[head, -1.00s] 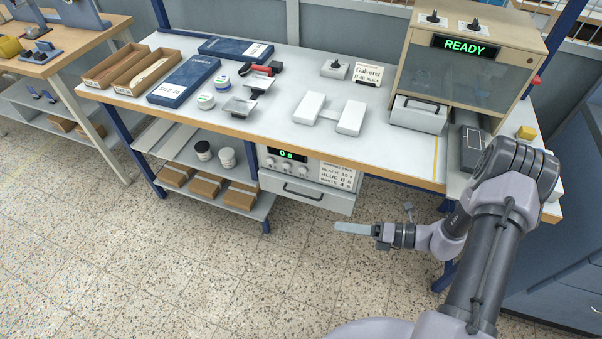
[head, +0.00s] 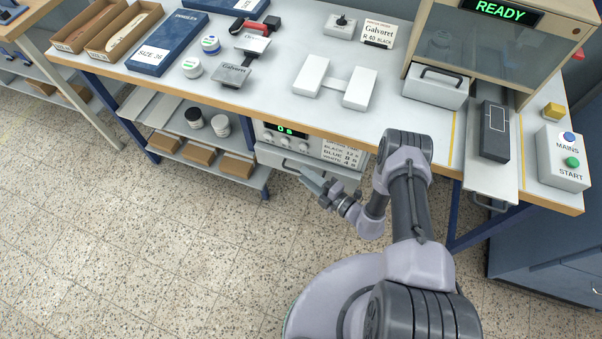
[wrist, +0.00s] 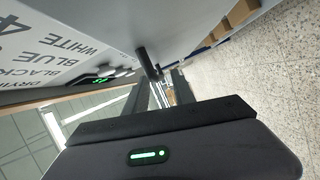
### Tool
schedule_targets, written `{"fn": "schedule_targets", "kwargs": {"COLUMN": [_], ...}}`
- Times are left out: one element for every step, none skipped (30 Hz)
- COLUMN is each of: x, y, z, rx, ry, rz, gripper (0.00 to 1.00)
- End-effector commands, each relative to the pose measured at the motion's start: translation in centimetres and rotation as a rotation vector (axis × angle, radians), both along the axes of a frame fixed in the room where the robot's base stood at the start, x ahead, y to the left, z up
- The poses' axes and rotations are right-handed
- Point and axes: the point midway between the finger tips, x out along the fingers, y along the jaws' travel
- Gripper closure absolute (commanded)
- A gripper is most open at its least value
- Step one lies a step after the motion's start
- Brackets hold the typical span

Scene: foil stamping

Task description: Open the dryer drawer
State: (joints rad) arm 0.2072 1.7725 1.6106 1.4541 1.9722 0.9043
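The dryer (head: 268,133) is a pale box under the bench with a green "0 s" display and a printed card of drying times. Its drawer (head: 268,156) is the light front panel at the bottom and looks closed. A dark bar handle sits on the drawer front, partly hidden by my gripper in the head view. My gripper (head: 308,179) is in front of the drawer, close to the handle. In the wrist view the handle (wrist: 148,63) shows just beyond the tips of my gripper (wrist: 163,82), whose two fingers stand apart. Whether they touch the handle is unclear.
The bench (head: 292,105) overhangs the dryer. A shelf with brown boxes (head: 238,165) and jars is to its left. A blue bench leg (head: 466,225) and a protruding slide with a handle (head: 490,185) are to its right. The floor in front is clear.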

Motion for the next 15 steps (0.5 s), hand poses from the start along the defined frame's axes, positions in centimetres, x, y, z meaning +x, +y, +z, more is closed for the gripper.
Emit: {"fn": "schedule_targets", "kwargs": {"x": [0.5, 0.8, 1.1, 1.3, 1.5, 1.6, 1.7, 1.8, 1.9, 1.9, 1.9, 1.9, 1.9, 1.9, 1.9], "y": [0.7, 1.0, 1.3, 1.5, 1.7, 1.8, 1.9, 2.0, 2.1, 2.1, 2.1, 2.1, 2.1, 2.1, 2.1], "z": [-0.3, -0.3, -0.3, -0.3, -0.3, -0.3, -0.3, -0.2, -0.2, -0.2, -0.2, -0.2, -0.2, -0.2, -0.2], "rx": [0.000, -0.001, -0.001, 0.000, 0.000, 0.000, 0.001, 0.001, 0.001, 0.001, 0.001, 0.001, 0.001, 0.001, 0.001], "ry": [-0.001, 0.000, 0.000, 0.001, 0.001, 0.001, 0.001, 0.001, 0.001, 0.001, 0.001, 0.001, 0.001, 0.001, 0.001], "rz": [0.003, 0.003, 0.002, 0.002, 0.001, 0.000, 0.000, 0.000, 0.000, 0.000, 0.000, 0.000, 0.000, 0.000, 0.000], "gripper": [0.69, 0.69, 0.69, 0.69, 0.69, 0.69, 0.69, 0.69, 0.69, 0.69, 0.69, 0.69, 0.69, 0.69, 0.69]}}
